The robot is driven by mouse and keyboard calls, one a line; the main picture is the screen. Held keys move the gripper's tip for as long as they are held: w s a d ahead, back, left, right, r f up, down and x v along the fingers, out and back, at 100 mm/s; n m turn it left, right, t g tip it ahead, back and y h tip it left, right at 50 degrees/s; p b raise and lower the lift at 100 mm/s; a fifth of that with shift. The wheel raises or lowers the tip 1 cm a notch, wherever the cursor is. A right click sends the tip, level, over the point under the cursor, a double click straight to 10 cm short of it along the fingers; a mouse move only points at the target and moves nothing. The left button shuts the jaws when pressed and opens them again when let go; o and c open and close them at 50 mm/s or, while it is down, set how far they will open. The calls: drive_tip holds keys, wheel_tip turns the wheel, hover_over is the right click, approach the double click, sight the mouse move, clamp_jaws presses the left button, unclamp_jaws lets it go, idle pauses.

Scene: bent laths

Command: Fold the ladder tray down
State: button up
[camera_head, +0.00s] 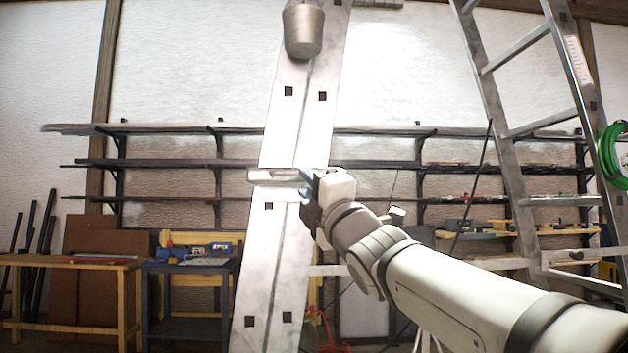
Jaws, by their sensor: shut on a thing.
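My gripper (306,188) is near the middle of the view, at the end of my arm, which reaches in from the lower right. It is shut on a pale, flat metal piece (272,175) that sticks out to its left. This piece crosses in front of a tall, pale double rail (290,120) with square dark holes. It may be the ladder tray seen edge-on; I cannot tell for sure. The exact contact is partly hidden by the gripper. A metal stepladder (488,85) stands at the right, with its rungs and side rails showing.
A grey bucket (303,30) hangs in front of the rail at the top. A green coiled hose or cable (613,155) hangs on the ladder at the right edge. Dark wall shelves (160,165) run behind. A wooden workbench (70,263) and a dark table (187,267) stand at the left.

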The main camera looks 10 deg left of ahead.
drive_tip(key=v, duration=0.5)
drive_tip(key=shift+s+d, duration=0.2)
drive_tip(key=shift+s, duration=0.05)
drive_tip(key=shift+p, duration=0.35)
drive_tip(key=w+d+f+m+g+h+p, duration=0.1)
drive_tip(key=d+f+m+g+h+p, duration=0.2)
drive_tip(key=d+m+h+p, duration=0.65)
drive_tip(key=w+d+f+m+g+h+p, duration=0.15)
drive_tip(key=d+f+m+h+p, duration=0.25)
drive_tip(key=d+m+p, duration=0.6)
drive_tip(key=s+d+f+m+g+h+p, duration=0.1)
drive_tip(key=s+m+g+p, duration=0.3)
drive_tip(key=s+p, duration=0.5)
drive_tip(key=s+d+f+m+g+h+p, duration=0.1)
drive_tip(key=s+d+f+m+g+p, duration=0.2)
drive_tip(key=s+g+p, duration=0.4)
drive_tip(key=s+f+m+p, duration=0.1)
drive_tip(key=s+m+p, duration=0.1)
drive_tip(key=s, duration=0.2)
drive_tip(key=shift+d, duration=0.4)
